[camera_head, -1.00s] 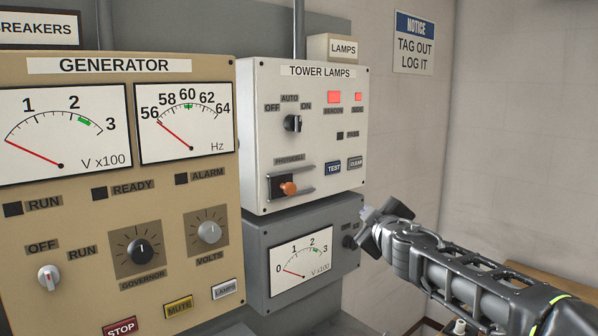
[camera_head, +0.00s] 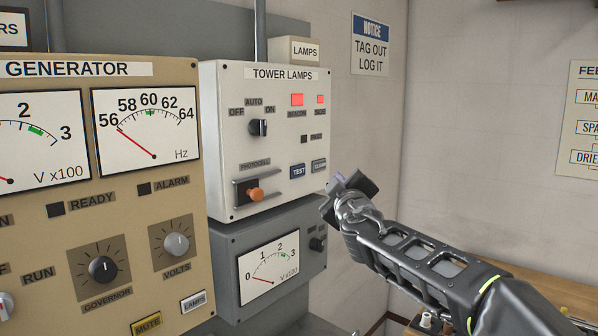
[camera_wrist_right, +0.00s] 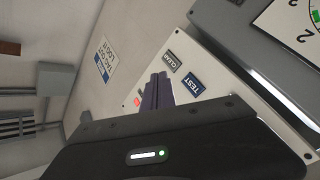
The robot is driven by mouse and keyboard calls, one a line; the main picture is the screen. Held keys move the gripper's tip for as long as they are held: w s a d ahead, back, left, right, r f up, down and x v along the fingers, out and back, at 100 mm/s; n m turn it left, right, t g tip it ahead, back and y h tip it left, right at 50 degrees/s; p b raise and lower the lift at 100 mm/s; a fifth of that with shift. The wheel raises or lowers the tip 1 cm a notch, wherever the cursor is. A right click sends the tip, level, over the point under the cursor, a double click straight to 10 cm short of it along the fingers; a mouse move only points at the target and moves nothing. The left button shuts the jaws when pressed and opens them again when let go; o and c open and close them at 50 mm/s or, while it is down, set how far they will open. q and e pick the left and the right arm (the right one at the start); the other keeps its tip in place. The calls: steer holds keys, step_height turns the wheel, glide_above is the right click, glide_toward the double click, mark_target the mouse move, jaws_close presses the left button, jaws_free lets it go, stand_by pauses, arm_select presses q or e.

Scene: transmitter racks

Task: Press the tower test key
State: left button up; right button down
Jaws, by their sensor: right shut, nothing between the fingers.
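The tower lamps panel (camera_head: 236,110) is a light grey box on the wall in the head view. Its blue TEST key (camera_head: 298,171) is at the lower right, beside the CLEAR key (camera_head: 319,166). In the right wrist view the TEST key (camera_wrist_right: 193,84) and the CLEAR key (camera_wrist_right: 173,60) show just beyond my fingers. My right gripper (camera_head: 350,187) is right of the panel in the head view, close to the CLEAR key. Its fingers (camera_wrist_right: 157,92) are shut and empty. I cannot tell any contact with the panel. My left gripper is not in view.
The beige generator panel (camera_head: 115,225) stands at left, and a grey meter box (camera_head: 230,265) hangs below the tower panel. Beacon and side lamps (camera_head: 297,100) glow red.

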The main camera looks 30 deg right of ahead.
steer(key=p, duration=0.3)
glide_toward(305, 168)
steer(key=w+d, duration=0.2)
steer(key=d, duration=0.1)
steer(key=shift+w+b, duration=0.3)
steer(key=shift+w, duration=0.5)
stand_by(1.1)
steer(key=shift+w+a+b, duration=0.15)
steer(key=shift+w+b, duration=0.2)
steer(key=shift+w, duration=0.05)
